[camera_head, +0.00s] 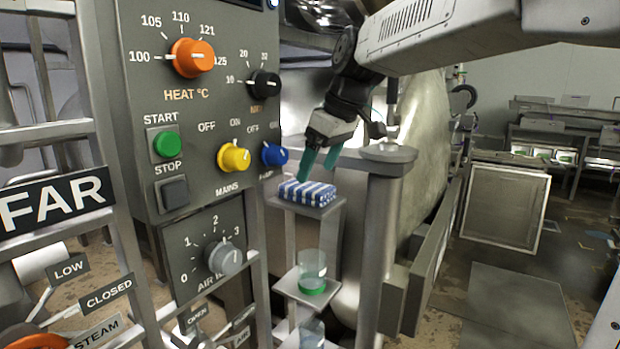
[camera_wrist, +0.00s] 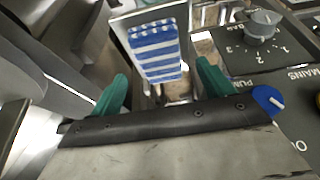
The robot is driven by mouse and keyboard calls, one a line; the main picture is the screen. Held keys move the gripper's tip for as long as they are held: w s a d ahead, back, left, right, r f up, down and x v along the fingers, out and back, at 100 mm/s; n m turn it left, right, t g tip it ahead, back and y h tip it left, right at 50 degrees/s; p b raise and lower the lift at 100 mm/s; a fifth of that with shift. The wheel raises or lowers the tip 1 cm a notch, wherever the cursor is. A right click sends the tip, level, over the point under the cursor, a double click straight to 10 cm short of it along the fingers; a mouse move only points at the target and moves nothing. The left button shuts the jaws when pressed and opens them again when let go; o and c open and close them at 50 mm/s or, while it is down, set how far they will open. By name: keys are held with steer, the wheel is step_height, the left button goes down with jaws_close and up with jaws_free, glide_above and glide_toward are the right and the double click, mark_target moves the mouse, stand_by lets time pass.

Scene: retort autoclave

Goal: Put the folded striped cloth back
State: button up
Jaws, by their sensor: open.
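The folded striped cloth (camera_head: 308,193), blue and white, lies flat on a small metal shelf (camera_head: 318,211) beside the control panel. It also shows in the wrist view (camera_wrist: 155,50), ahead of and between my fingertips. My gripper (camera_head: 318,168), with green fingers, is open just above the cloth in the head view. Whether a fingertip touches the cloth I cannot tell.
The control panel (camera_head: 205,110) with its knobs stands close left of the cloth. A metal post (camera_head: 378,230) stands close right. A glass with a green base (camera_head: 313,272) sits on a lower shelf. A large steel vessel (camera_head: 425,130) is behind.

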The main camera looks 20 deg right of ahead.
steer(key=shift+v, duration=1.1)
steer(key=shift+s, duration=0.15)
steer(key=s+f+m+g+h, duration=0.1)
steer(key=s+f+m, duration=0.1)
steer(key=s+f, duration=0.3)
steer(key=s+d+f+m+h, duration=0.1)
steer(key=s+f, duration=0.5)
steer(key=s, duration=0.7)
steer(key=s+f+m+g, duration=0.1)
steer(key=s+f+m, duration=0.3)
steer(key=s, duration=0.5)
step_height(320, 180, down, 2)
steer(key=shift+s+d+f+g+h, duration=0.2)
steer(key=shift+s+d+g+h, duration=0.1)
steer(key=shift+h, duration=0.1)
